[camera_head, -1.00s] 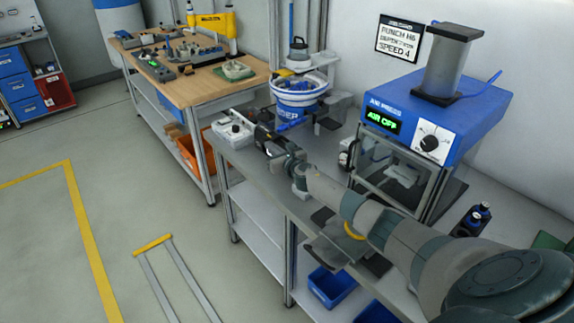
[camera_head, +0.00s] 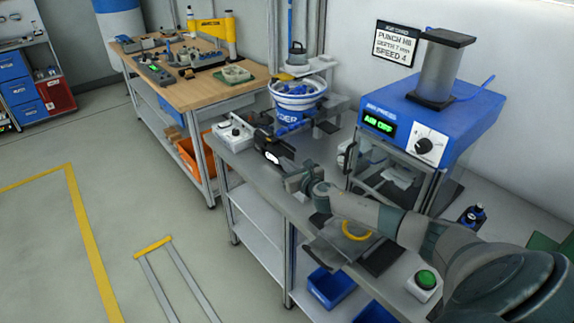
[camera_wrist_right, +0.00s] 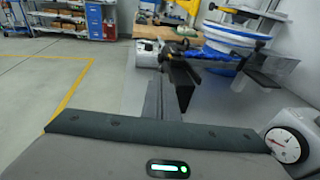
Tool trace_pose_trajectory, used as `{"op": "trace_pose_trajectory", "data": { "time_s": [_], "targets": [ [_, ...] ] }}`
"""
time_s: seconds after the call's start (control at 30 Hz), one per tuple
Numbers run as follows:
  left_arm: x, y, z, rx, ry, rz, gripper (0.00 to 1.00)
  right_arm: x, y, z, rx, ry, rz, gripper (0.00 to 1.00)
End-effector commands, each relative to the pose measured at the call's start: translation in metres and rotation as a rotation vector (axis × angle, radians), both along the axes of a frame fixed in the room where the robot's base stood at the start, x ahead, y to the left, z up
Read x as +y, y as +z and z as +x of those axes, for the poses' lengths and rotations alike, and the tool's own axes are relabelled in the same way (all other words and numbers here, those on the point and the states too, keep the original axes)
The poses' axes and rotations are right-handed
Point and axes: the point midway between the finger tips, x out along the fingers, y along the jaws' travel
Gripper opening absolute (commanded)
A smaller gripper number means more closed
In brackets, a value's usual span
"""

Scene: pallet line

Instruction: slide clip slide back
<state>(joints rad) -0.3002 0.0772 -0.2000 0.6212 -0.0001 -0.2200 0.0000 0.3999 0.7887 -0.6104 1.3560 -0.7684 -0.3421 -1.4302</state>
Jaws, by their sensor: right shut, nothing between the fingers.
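The feeder bowl (camera_head: 298,90), white and blue with blue parts in it, stands at the back of the grey bench; it also shows in the wrist view (camera_wrist_right: 232,38). A grey metal track with a dark block (camera_head: 327,126) sits beside the bowl; I cannot tell for certain which part is the clip slide. My right gripper (camera_head: 262,137) is shut and empty, just in front of the bowl and beside the white control box (camera_head: 232,133). In the wrist view its dark fingers (camera_wrist_right: 180,82) hide part of the bench. My left gripper is not in view.
A green button box (camera_head: 424,284) and blue bins (camera_head: 332,286) are at the near end. A round gauge (camera_wrist_right: 286,146) shows in the wrist view. A wooden table (camera_head: 190,75) stands beyond.

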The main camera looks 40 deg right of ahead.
Motion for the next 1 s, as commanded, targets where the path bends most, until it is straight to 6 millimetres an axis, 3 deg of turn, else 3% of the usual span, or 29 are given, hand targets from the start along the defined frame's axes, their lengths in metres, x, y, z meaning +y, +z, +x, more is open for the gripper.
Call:
{"op": "trace_pose_trajectory", "data": {
  "time_s": [0.27, 0.83, 1.0],
  "targets": [
    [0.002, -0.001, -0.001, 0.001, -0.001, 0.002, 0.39, 0.002, 0.001, -0.014, 0.001, 0.0, -0.001, 0.0],
    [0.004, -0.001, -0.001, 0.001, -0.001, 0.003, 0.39, 0.002, 0.003, -0.014, 0.001, 0.0, 0.0, 0.0],
    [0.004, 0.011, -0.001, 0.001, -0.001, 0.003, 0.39, 0.001, 0.014, -0.013, 0.0, 0.0, 0.0, 0.0]
  ]
}}
